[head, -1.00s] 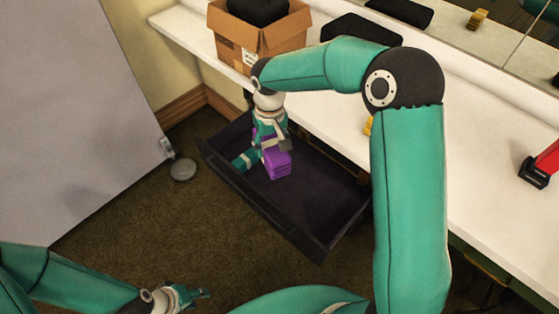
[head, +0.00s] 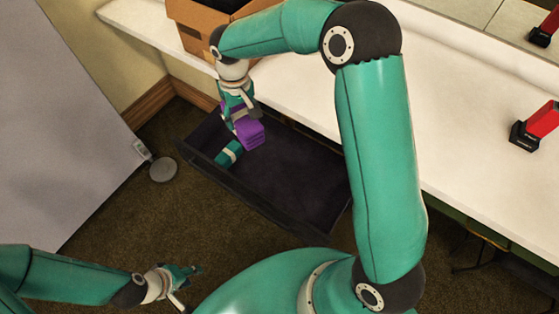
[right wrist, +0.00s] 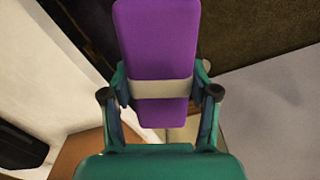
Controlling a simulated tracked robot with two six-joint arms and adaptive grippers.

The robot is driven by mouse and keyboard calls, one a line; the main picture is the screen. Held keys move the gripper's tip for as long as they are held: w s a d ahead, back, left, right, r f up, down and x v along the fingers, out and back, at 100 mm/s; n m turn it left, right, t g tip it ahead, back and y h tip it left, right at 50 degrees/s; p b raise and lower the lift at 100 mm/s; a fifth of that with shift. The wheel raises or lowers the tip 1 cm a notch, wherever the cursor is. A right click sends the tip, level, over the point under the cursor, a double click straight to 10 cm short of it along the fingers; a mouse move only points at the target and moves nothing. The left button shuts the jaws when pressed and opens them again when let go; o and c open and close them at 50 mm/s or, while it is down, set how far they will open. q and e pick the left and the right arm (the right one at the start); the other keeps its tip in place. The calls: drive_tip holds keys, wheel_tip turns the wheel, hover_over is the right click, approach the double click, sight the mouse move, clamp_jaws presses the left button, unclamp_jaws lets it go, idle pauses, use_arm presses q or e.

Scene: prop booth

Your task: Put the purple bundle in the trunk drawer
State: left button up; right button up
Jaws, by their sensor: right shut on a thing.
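The purple bundle (head: 249,132) is a folded block with a beige band, seen in the right wrist view (right wrist: 158,50). My right gripper (head: 240,112) is shut on it, with a finger at each side of the band (right wrist: 162,89). It holds the bundle over the back left part of the open dark trunk drawer (head: 300,185). I cannot tell whether the bundle touches the drawer floor. My left gripper (head: 188,287) is open and empty, low over the carpet in front of the drawer.
A teal banded roll (head: 229,153) lies in the drawer's left end, close to the purple bundle. The drawer's right side is bare. A white counter (head: 440,140) runs above the drawer, with a cardboard box (head: 195,28) and a red-and-black object (head: 535,127).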

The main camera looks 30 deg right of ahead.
drive_tip(key=s+d+f+n+b, duration=0.1)
drive_tip(key=d+f+n+b, duration=0.2)
drive_tip(key=f+n+b, duration=0.65)
drive_tip(key=d+f+n+b, duration=0.3)
drive_tip(key=f+n+b, duration=0.1)
drive_tip(key=f+b, duration=0.9)
drive_tip(key=n+b, duration=0.9)
drive_tip(key=b, duration=0.4)
hover_over(282, 192)
wheel_tip(282, 192, down, 26)
drive_tip(key=shift+f+b, duration=0.6)
drive_tip(key=shift+f, duration=1.7)
drive_tip(key=shift+f, duration=0.15)
drive_tip(key=o, duration=1.3)
drive_tip(key=shift+o, duration=0.2)
